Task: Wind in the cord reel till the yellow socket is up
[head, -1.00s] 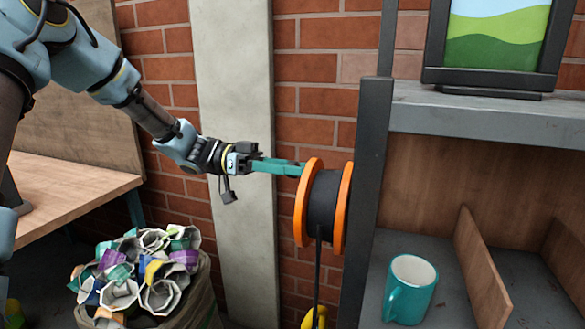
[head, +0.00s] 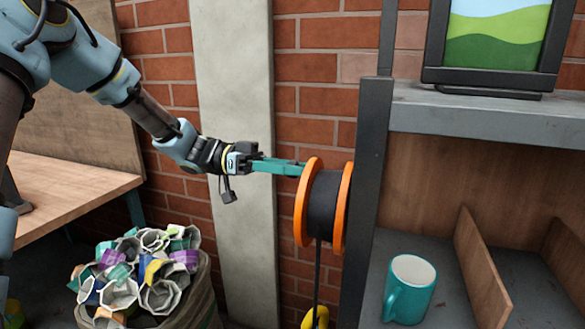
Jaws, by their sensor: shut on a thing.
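The cord reel (head: 323,207) has two orange flanges and a dark drum wound with cord. It is mounted beside the dark upright post of the shelf unit. A dark cord (head: 317,270) hangs straight down from the drum. The yellow socket (head: 315,318) hangs at its lower end, partly cut off by the bottom of the picture. My gripper (head: 296,168) reaches in from the left, its teal fingers shut at the upper left edge of the near orange flange. What the fingers hold is hidden, probably a small crank handle on the reel.
The dark post (head: 366,200) stands close to the reel's right. A shelf unit (head: 480,115) with a teal mug (head: 410,289) and wooden dividers is at right. A sack of crumpled cartons (head: 140,275) and a wooden table (head: 75,190) are at left.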

